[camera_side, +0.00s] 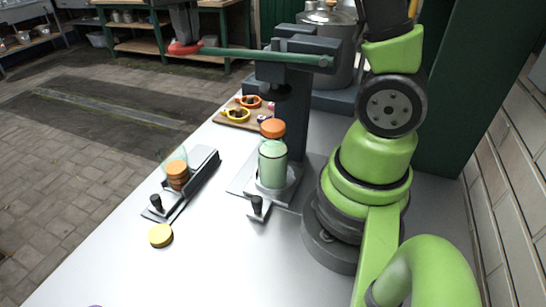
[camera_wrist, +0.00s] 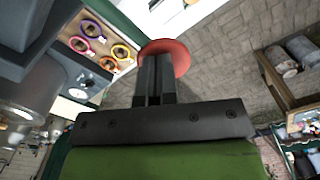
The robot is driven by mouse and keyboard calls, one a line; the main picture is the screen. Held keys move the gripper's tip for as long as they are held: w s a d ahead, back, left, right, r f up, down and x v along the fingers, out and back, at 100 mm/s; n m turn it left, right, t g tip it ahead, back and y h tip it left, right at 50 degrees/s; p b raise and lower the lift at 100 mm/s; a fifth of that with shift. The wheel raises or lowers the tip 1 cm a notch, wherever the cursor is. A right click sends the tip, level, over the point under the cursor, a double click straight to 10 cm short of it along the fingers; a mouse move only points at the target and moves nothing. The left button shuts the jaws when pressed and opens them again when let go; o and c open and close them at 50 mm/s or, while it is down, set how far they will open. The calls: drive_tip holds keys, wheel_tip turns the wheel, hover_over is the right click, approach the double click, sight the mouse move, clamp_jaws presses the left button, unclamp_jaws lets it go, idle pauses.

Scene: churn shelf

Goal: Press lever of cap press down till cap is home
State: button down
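The cap press (camera_side: 295,75) stands on the bench with its long green lever (camera_side: 255,54) reaching left, nearly level. A red knob (camera_side: 185,48) is at the lever's free end. A green-filled jar (camera_side: 272,168) stands upright on the press base, with an orange cap (camera_side: 272,128) on top of it. Pale neck shows between cap and jar shoulder. The dark press head appears above the cap, apart from it. My gripper (camera_side: 184,36) is at the knob from above, fingertips at or touching it. In the wrist view, the fingers (camera_wrist: 154,78) are together, with the red knob (camera_wrist: 170,52) beyond their tips.
A cap feeder (camera_side: 200,170) with stacked orange caps stands left on the bench. A yellow lid (camera_side: 160,235) lies near the front left edge. A board with colored rings (camera_side: 225,118) lies behind. A steel churn (camera_side: 335,45) stands behind the press.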

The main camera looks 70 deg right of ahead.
drive_tip(key=shift+r, duration=0.25)
drive_tip(key=shift+w+r, duration=0.15)
drive_tip(key=shift+r, duration=0.75)
drive_tip(key=shift+w+r, duration=0.1)
drive_tip(key=shift+r, duration=1)
wheel_tip(320, 180, up, 6)
